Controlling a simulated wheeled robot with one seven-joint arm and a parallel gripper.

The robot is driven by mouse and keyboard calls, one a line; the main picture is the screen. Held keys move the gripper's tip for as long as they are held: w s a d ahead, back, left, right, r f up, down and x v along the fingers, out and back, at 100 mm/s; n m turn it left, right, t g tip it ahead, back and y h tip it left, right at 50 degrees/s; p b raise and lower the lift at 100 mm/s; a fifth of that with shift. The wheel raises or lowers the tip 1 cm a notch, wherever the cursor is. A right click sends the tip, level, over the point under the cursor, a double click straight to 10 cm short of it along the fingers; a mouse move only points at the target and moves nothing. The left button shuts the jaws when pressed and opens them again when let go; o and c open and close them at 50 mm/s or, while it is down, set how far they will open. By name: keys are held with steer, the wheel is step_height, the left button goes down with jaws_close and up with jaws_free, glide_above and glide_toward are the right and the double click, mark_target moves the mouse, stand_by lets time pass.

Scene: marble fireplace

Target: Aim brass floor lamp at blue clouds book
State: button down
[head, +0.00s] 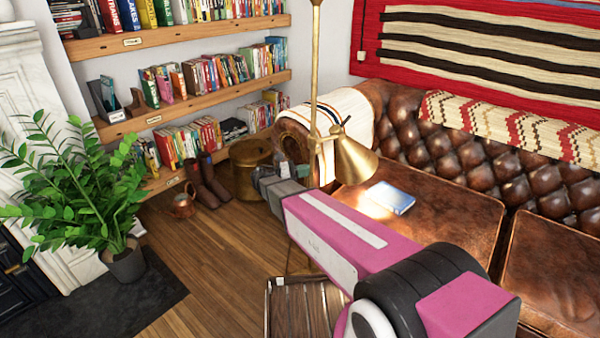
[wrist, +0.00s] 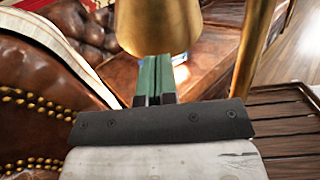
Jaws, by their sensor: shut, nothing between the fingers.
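The brass floor lamp has a thin upright pole (head: 316,75) and a cone shade (head: 354,160) tilted down to the right, over the sofa seat. The book (head: 391,197), with a pale blue cover, lies flat on the leather seat. A bright patch of light lies at its left side. My gripper (head: 294,171) is beside the pole, below and left of the shade, partly hidden by my arm. In the wrist view, my gripper's green fingers (wrist: 155,78) are shut and empty, just below the shade (wrist: 158,24). The pole (wrist: 253,45) stands to their right. Contact cannot be told.
The brown leather sofa (head: 480,215) stands right of the lamp, with a striped throw (head: 345,110) on its arm. A wooden slatted tray table (head: 300,308) is below my arm. A brass bin (head: 250,165), boots (head: 207,183) and a potted plant (head: 125,262) stand left. Open floor lies between.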

mark_target(335, 164)
steer(key=d, duration=0.2)
steer(key=d+r, duration=0.1)
steer(key=d, duration=0.5)
steer(key=shift+w+d+r, duration=0.1)
steer(key=shift+d+r, duration=0.05)
steer(key=shift+d, duration=0.25)
steer(key=shift+w+d, duration=0.2)
steer(key=shift+d, duration=0.3)
steer(key=shift+w+d, duration=0.15)
steer(key=shift+d, duration=0.3)
steer(key=shift+a, duration=0.1)
